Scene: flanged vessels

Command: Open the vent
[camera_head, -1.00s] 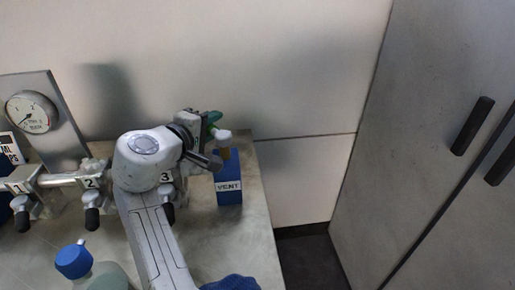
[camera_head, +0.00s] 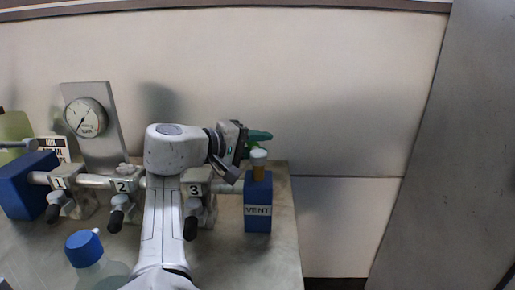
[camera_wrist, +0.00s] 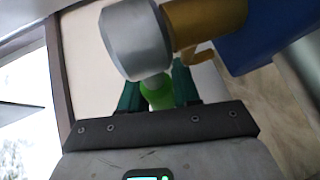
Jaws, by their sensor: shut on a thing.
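The vent is a blue block (camera_head: 258,188) with a white VENT label (camera_head: 258,211), at the right end of the bench. A brass stem (camera_head: 259,172) rises from its top and carries a pale cap (camera_head: 258,154). In the wrist view the cap (camera_wrist: 136,38) looks silver, beside the brass stem (camera_wrist: 205,22) and blue block (camera_wrist: 262,30). My gripper (camera_head: 262,136) is at the cap, with dark green fingers. In the wrist view my gripper (camera_wrist: 160,88) is shut on a bright green handle (camera_wrist: 157,92) next to the cap. The cap partly hides the handle and fingertips.
A pipe with valves 1 (camera_head: 58,183), 2 (camera_head: 122,186) and 3 (camera_head: 194,189) runs left of the vent. A gauge (camera_head: 86,117) stands behind. A blue-capped bottle (camera_head: 84,247) is in front. A wall is behind, and a grey cabinet (camera_head: 450,180) at right.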

